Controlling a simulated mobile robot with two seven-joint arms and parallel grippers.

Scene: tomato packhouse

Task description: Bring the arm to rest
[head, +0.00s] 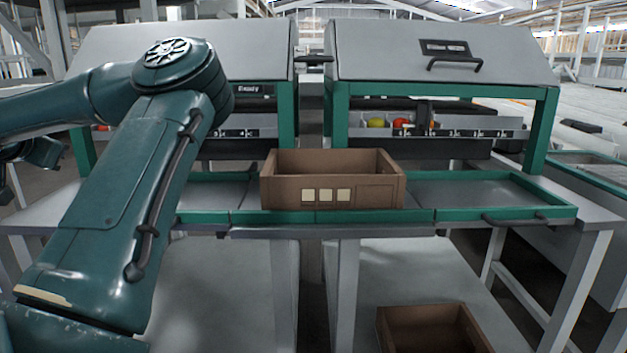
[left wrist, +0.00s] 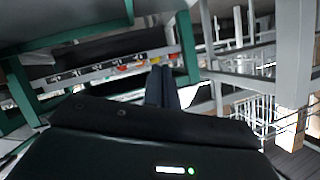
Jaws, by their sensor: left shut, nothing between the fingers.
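My left arm crosses the left side of the head view, its green links bent at a joint high up. Its gripper is outside the head view. In the left wrist view my left gripper (left wrist: 161,86) shows with its two dark fingers together and nothing between them. The fingers point toward the sorting machine's green frame and its row of tomatoes, which lie farther off. They touch nothing that I can see. My right gripper is in neither view.
A brown crate (head: 330,198) stands on the green-edged bench shelf (head: 480,214). Another brown crate (head: 432,332) is low at the front right. Two grey-hooded machines (head: 440,55) stand behind, with tomatoes (head: 376,123) in a chute. The right shelf tray is empty.

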